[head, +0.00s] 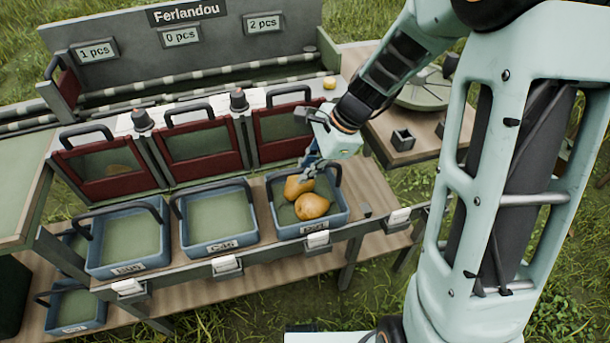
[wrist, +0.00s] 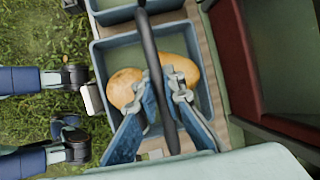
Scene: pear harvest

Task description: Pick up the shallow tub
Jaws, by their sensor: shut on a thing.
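The shallow blue tub (head: 338,222) on the right of the bench row holds two yellow-orange pears (head: 312,206). It sits level on the wooden bench. Its dark handle (wrist: 147,35) stands up over the tub and runs between my fingers in the wrist view. My gripper (head: 310,170) is above the back of this tub, pointing down; its fingers (wrist: 166,90) are shut on the handle, one on each side. The pears (wrist: 123,88) lie beneath the fingers. The exact contact on the handle is partly hidden by the fingers.
Two empty blue tubs (head: 88,262) (head: 182,243) stand to the left on the bench. Red-framed hatches (head: 203,146) stand close behind the row. A side table (head: 425,125) is at the right. Another tub (head: 78,308) is on the lower shelf. Grass lies in front.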

